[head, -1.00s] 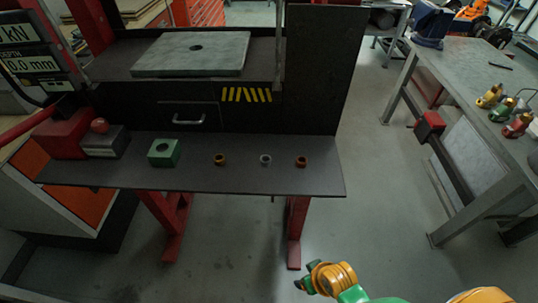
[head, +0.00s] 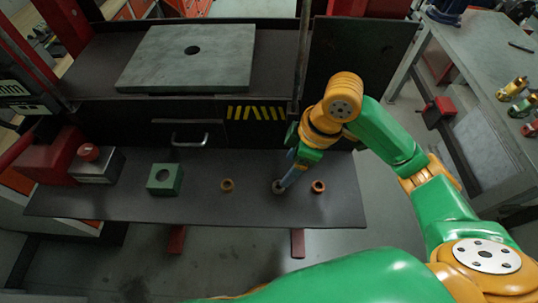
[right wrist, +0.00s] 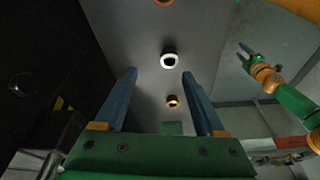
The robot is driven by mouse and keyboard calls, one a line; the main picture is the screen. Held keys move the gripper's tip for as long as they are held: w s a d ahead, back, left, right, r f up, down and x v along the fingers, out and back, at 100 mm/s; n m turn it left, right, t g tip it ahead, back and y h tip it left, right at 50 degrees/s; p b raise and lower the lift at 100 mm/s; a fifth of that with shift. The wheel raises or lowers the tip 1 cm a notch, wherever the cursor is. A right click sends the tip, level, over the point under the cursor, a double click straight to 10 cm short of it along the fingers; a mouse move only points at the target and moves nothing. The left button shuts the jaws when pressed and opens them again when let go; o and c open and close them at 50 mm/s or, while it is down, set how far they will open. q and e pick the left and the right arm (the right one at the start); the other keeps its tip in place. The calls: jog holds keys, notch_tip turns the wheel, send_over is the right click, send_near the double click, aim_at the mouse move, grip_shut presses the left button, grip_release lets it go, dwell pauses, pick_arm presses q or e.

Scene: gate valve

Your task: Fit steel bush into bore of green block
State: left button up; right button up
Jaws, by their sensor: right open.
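The steel bush (right wrist: 169,58) is a pale ring on the dark shelf. In the head view the bush (head: 277,188) is partly hidden by my right gripper (head: 282,182), which points down at it. In the right wrist view my right gripper (right wrist: 159,76) is open, and the bush shows between and beyond its fingertips, not held. The green block (head: 164,179) with its round bore stands on the shelf to the left. It also shows partly in the right wrist view (right wrist: 172,128). My left gripper (right wrist: 243,53) looks open and empty, off to the side.
Bronze bushes stand either side of the steel one, one to the left (head: 227,185) and one to the right (head: 318,186). A grey box with a red button (head: 95,165) stands left of the block. The press plate (head: 188,57) lies behind.

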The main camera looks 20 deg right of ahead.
aim_at(279, 183)
jog(key=shift+w+a+f, duration=0.1)
jog(key=shift+w+f, duration=0.55)
jog(key=shift+w, duration=0.05)
jog(key=s+f, duration=0.1)
jog(key=s+a+f+p, duration=0.1)
jog(key=s, duration=0.1)
jog(key=shift+a, duration=0.2)
jog(key=shift+s+a+f, duration=0.2)
jog(key=shift+s+f, duration=0.15)
jog(key=shift+f, duration=0.25)
jog(key=shift+w+f, duration=0.5)
jog(key=shift+f, duration=0.2)
jog(key=shift+w+f, duration=0.1)
jog(key=shift+w, duration=0.4)
jog(key=shift+c, duration=1.2)
jog(key=c, duration=0.3)
pick_arm(q)
jog(key=shift+s+r, duration=0.45)
jog(key=shift+r, duration=0.4)
pick_arm(e)
jog(key=shift+s, duration=0.35)
grip_shut()
